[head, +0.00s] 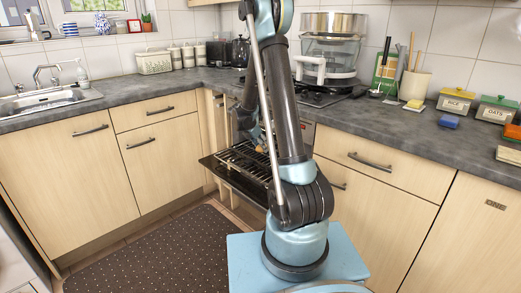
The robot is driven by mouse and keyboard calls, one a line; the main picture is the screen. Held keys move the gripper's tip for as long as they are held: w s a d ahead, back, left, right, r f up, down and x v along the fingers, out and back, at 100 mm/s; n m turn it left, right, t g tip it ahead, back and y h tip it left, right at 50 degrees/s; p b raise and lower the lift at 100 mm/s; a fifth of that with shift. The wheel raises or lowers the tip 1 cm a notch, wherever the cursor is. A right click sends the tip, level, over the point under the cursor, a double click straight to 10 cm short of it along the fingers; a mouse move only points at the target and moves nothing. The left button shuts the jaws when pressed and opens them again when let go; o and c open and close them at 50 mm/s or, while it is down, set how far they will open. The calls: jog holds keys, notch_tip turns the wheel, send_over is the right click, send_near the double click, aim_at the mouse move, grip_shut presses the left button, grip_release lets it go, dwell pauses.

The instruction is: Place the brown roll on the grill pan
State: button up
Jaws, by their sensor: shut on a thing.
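The grill pan (218,163) is a dark tray with a wire rack, pulled out from the open front of the oven, left of and behind my arm. My gripper (258,143) is small in the view, over the rack and partly hidden by my arm. It is shut on the brown roll (259,149), of which only a small orange-brown part shows at the fingertips. I cannot tell whether the roll touches the rack.
A hob with a large steamer (330,55) is on the counter above the oven. Yellow and green tins (455,100), a blue sponge (449,121) and a utensil pot (413,85) stand at right. A sink (45,101) is at left. A dotted mat (150,255) covers the floor.

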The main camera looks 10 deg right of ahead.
jog(key=shift+s+f, duration=0.1)
jog(key=shift+f, duration=0.75)
jog(key=o, duration=1.4)
jog(key=v, duration=1.1)
jog(key=s+d+r+m+y, duration=0.1)
jog(key=s+d+r+m, duration=0.15)
jog(key=s, duration=0.25)
jog(key=s+d+r+m, duration=0.1)
jog(key=s+r+m, duration=0.2)
jog(key=s+r, duration=0.15)
jog(key=s+d+m+g+y, duration=0.1)
jog(key=s+d+m+y, duration=0.2)
jog(key=s+m, duration=1.4)
jog(key=shift+m+y, duration=0.75)
jog(key=shift+y, duration=0.15)
jog(key=s+f, duration=0.1)
jog(key=s, duration=0.3)
jog(key=s+a+f, duration=0.1)
jog(key=s+f, duration=0.1)
jog(key=s, duration=0.3)
jog(key=s+f, duration=0.2)
jog(key=s, duration=0.3)
jog(key=shift+s+a, duration=0.15)
jog(key=shift+a, duration=0.05)
